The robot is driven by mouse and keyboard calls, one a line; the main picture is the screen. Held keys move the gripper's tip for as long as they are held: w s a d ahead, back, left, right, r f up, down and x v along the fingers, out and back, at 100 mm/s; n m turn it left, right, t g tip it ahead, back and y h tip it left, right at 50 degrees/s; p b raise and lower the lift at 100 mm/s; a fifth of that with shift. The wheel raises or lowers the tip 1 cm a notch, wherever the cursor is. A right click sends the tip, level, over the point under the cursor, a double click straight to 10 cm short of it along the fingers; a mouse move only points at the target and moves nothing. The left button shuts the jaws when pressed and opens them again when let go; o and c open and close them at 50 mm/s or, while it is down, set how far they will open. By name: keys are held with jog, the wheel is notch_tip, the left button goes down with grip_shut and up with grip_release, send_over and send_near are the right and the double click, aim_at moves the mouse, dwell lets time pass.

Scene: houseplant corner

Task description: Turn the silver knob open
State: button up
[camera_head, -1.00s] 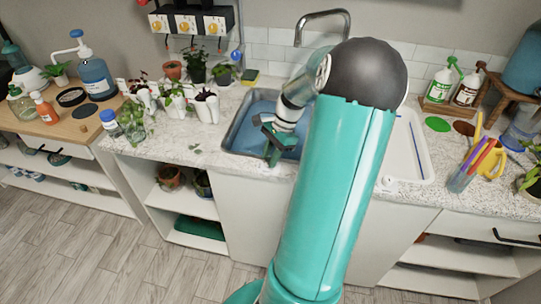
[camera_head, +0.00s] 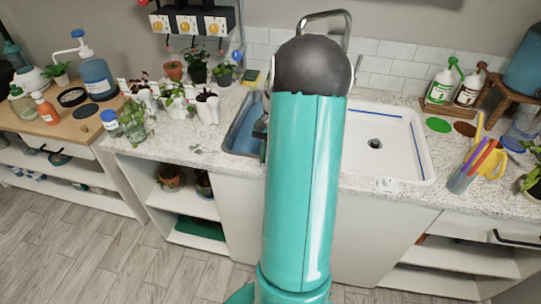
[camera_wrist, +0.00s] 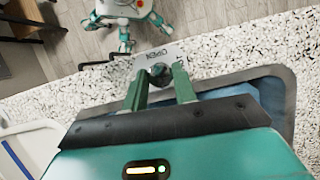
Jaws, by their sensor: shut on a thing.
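In the wrist view the silver knob (camera_wrist: 158,69) is a small, dark grey round shape on a white plate (camera_wrist: 167,54) at the counter edge. The plate carries the word OPEN, upside down in the picture. My gripper (camera_wrist: 159,80) has its two green fingers on either side of the knob and is shut on it. The knob's turn angle is hard to tell. In the head view my arm hides the knob and nearly all of the gripper.
A blue basin (camera_head: 240,135) lies left of my arm and a white basin (camera_head: 405,155) right of it. A tall metal faucet (camera_head: 346,35) stands behind. A small white fitting (camera_head: 387,185) sits on the front counter.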

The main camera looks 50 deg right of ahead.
jog(key=n, duration=0.2)
jog(key=n+g+h, duration=0.1)
jog(key=n, duration=0.1)
jog(key=shift+w+a+n, duration=0.1)
jog(key=shift+w+n, duration=0.1)
jog(key=shift+n, duration=0.1)
jog(key=n, duration=0.2)
jog(key=n+g+h, duration=0.1)
jog(key=n, duration=0.2)
jog(key=shift+h, duration=0.3)
jog(key=shift+g, duration=0.3)
jog(key=o, duration=1)
jog(key=shift+r, duration=0.1)
jog(key=v, duration=1.3)
jog(key=shift+w+a+r, duration=0.15)
jog(key=shift+w+r, duration=0.05)
jog(key=shift+r, duration=0.1)
